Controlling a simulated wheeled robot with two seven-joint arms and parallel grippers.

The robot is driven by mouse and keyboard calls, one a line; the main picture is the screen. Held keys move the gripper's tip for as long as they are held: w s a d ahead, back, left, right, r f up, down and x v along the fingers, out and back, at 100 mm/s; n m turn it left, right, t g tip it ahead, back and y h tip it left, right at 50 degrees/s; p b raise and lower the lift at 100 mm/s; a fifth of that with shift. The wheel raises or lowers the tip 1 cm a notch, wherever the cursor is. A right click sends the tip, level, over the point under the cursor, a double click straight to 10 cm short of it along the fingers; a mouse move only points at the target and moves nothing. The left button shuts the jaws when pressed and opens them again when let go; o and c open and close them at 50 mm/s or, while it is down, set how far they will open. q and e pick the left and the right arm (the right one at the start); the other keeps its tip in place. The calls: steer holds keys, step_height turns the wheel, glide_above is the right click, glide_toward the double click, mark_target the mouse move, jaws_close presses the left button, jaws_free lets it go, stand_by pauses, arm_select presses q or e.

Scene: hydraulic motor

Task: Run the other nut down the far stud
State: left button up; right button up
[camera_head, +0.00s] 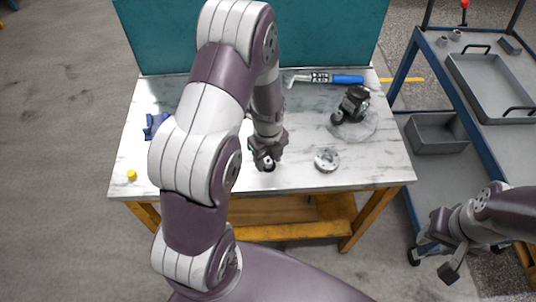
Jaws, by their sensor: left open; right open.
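My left gripper (266,160) points down near the front middle of the workbench. It is open, with a small dark round part (268,166) at its fingertips; I cannot tell whether that part is the nut or whether they touch. A dark motor body (355,100) stands on a pale round base (362,130) at the back right of the bench. A grey round flange (327,160) with holes lies right of my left gripper. My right gripper (447,248) is open and empty, off the bench at the lower right. The studs and nuts are too small to make out.
The marble-topped workbench (385,172) has a teal back panel (160,40). A blue-handled tool (345,79) lies at the back, a blue part (153,124) and yellow piece (131,175) at the left. A blue cart (425,60) with grey trays stands right. My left arm hides the bench middle.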

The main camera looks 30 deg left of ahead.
mark_target(268, 161)
arm_select(q)
steer(key=shift+f+p, duration=0.1)
steer(key=shift+p, duration=0.2)
stand_by(0.4)
jaws_close()
steer(key=shift+r+p, duration=2.8)
steer(key=shift+r, duration=0.3)
steer(key=shift+f, duration=0.1)
